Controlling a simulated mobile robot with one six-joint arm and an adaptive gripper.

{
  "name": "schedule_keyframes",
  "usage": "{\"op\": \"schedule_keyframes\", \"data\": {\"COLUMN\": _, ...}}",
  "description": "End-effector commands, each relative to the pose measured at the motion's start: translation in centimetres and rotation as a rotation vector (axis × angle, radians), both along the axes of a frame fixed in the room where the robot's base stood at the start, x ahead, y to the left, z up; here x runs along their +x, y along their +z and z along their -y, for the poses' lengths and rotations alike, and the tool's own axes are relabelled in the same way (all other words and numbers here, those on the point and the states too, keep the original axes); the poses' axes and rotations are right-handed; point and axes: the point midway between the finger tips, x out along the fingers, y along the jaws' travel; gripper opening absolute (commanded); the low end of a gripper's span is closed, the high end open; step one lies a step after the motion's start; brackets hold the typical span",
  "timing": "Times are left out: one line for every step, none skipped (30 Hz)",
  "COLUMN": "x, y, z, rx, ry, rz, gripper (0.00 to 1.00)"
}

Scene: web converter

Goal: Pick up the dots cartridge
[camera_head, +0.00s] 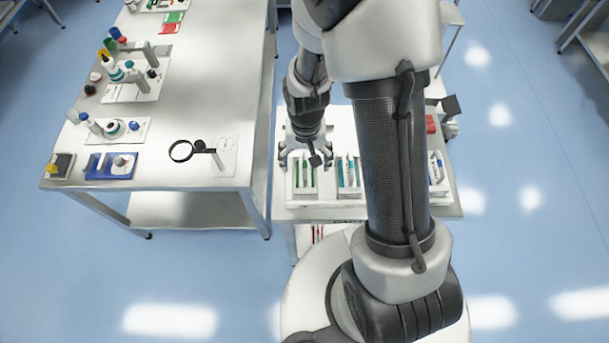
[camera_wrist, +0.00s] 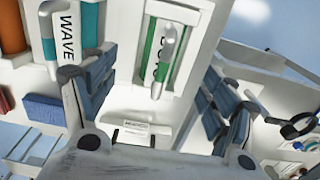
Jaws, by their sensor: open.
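The dots cartridge (camera_wrist: 168,48) is green and white with a grey handle-like bar along it. Its label is partly hidden and shows only a few letters. It stands in a white slot in the upper middle of the wrist view. In the head view, a green and white cartridge (camera_head: 305,178) is in the leftmost slot of the rack. My gripper (camera_wrist: 157,80) is open, with one blue-grey finger on each side of the cartridge's line. No contact shows. In the head view, my gripper (camera_head: 305,155) is over the rack's left end, just behind the cartridge.
A teal cartridge marked WAVE (camera_wrist: 64,42) sits left of the dots cartridge, near my left finger. An orange part is beyond it. The side table (camera_head: 200,110) holds several tools and a black-ringed magnifier (camera_head: 182,151). Blue floor lies around the tables.

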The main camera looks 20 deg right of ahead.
Motion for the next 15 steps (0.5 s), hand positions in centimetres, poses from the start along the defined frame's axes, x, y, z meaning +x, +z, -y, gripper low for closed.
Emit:
{"op": "schedule_keyframes", "data": {"x": 0.0, "y": -0.8, "z": 0.0, "rx": 0.0, "ry": 0.0, "rz": -0.002, "gripper": 0.78}}
{"op": "schedule_keyframes", "data": {"x": 0.0, "y": -1.0, "z": 0.0, "rx": 0.0, "ry": 0.0, "rz": -0.001, "gripper": 0.78}}
{"op": "schedule_keyframes", "data": {"x": 0.0, "y": -1.2, "z": 0.0, "rx": 0.0, "ry": 0.0, "rz": 0.0, "gripper": 0.78}}
{"op": "schedule_keyframes", "data": {"x": 0.0, "y": -1.4, "z": 0.0, "rx": 0.0, "ry": 0.0, "rz": 0.001, "gripper": 0.78}}
{"op": "schedule_keyframes", "data": {"x": 0.0, "y": -1.5, "z": 0.0, "rx": 0.0, "ry": 0.0, "rz": 0.001, "gripper": 0.78}}
{"op": "schedule_keyframes", "data": {"x": 0.0, "y": -1.7, "z": 0.0, "rx": 0.0, "ry": 0.0, "rz": 0.0, "gripper": 0.78}}
{"op": "schedule_keyframes", "data": {"x": 0.0, "y": -1.9, "z": 0.0, "rx": 0.0, "ry": 0.0, "rz": 0.0, "gripper": 0.78}}
{"op": "schedule_keyframes", "data": {"x": 0.0, "y": -2.2, "z": 0.0, "rx": 0.0, "ry": 0.0, "rz": -0.001, "gripper": 0.78}}
{"op": "schedule_keyframes", "data": {"x": 0.1, "y": -2.8, "z": 0.0, "rx": 0.0, "ry": 0.0, "rz": -0.001, "gripper": 0.78}}
{"op": "schedule_keyframes", "data": {"x": 0.1, "y": -3.3, "z": 0.0, "rx": 0.0, "ry": 0.0, "rz": -0.002, "gripper": 0.78}}
{"op": "schedule_keyframes", "data": {"x": 0.1, "y": -3.8, "z": -0.1, "rx": 0.0, "ry": 0.0, "rz": -0.002, "gripper": 0.78}}
{"op": "schedule_keyframes", "data": {"x": 0.1, "y": -4.5, "z": -0.1, "rx": 0.0, "ry": 0.0, "rz": -0.003, "gripper": 0.78}}
{"op": "schedule_keyframes", "data": {"x": 0.1, "y": -4.9, "z": -0.1, "rx": 0.0, "ry": 0.0, "rz": -0.002, "gripper": 0.78}}
{"op": "schedule_keyframes", "data": {"x": 0.2, "y": -5.3, "z": -0.1, "rx": 0.0, "ry": 0.0, "rz": -0.002, "gripper": 0.78}}
{"op": "schedule_keyframes", "data": {"x": 0.1, "y": -5.8, "z": -0.1, "rx": 0.0, "ry": 0.0, "rz": -0.003, "gripper": 0.78}}
